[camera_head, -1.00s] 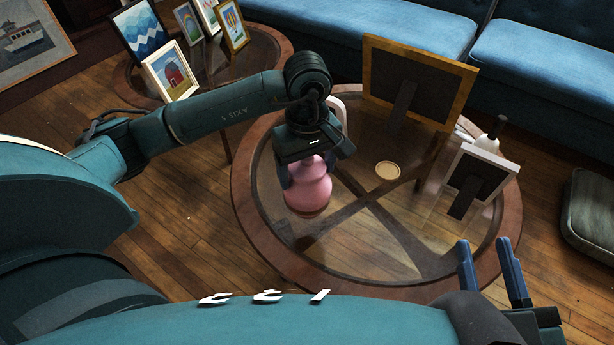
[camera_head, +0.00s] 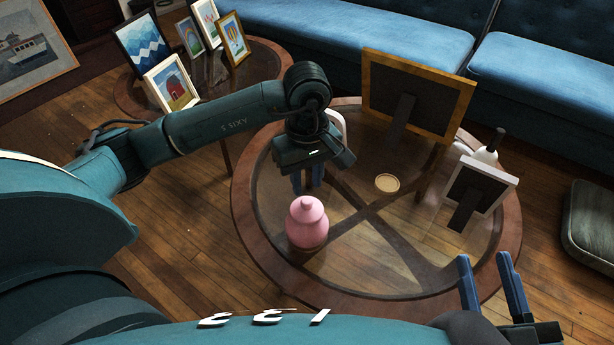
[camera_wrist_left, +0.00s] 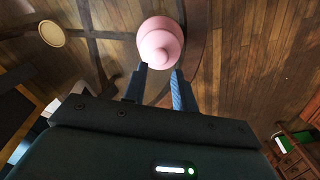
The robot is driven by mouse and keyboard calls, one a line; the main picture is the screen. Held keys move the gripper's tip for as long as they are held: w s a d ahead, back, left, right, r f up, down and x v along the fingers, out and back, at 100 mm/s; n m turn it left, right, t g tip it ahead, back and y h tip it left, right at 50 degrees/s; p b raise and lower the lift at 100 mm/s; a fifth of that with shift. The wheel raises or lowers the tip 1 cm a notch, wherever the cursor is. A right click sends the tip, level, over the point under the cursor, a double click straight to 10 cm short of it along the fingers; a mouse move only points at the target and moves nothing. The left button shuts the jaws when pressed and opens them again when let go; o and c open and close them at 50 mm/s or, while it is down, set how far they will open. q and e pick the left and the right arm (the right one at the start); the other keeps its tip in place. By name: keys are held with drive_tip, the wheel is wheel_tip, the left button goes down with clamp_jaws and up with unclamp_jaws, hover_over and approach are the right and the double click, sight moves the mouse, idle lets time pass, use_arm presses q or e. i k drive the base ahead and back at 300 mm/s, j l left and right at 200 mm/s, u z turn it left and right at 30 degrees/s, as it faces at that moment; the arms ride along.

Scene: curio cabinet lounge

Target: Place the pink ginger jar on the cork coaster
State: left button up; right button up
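The pink ginger jar (camera_head: 307,226) stands upright on the round glass-topped table (camera_head: 420,291), near its left front. The round tan cork coaster (camera_head: 387,184) lies empty on the glass, to the right of the jar and further back. My left gripper (camera_head: 307,182) is just behind the jar in the head view, its fingers partly open with nothing between them. In the left wrist view, the jar (camera_wrist_left: 160,43) sits just beyond the fingertips (camera_wrist_left: 160,69), and the coaster (camera_wrist_left: 51,33) is at upper left. My right gripper (camera_head: 486,257) is open and empty by the table's front right edge.
A large gold-framed picture (camera_head: 381,83) stands behind the coaster. A small white-framed picture (camera_head: 461,200) and a white bottle (camera_head: 487,154) stand at the right. A white object (camera_head: 340,122) is partly hidden behind my left gripper. The glass between jar and coaster is clear.

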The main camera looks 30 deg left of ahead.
sight(388, 182)
drive_tip(key=k, duration=1)
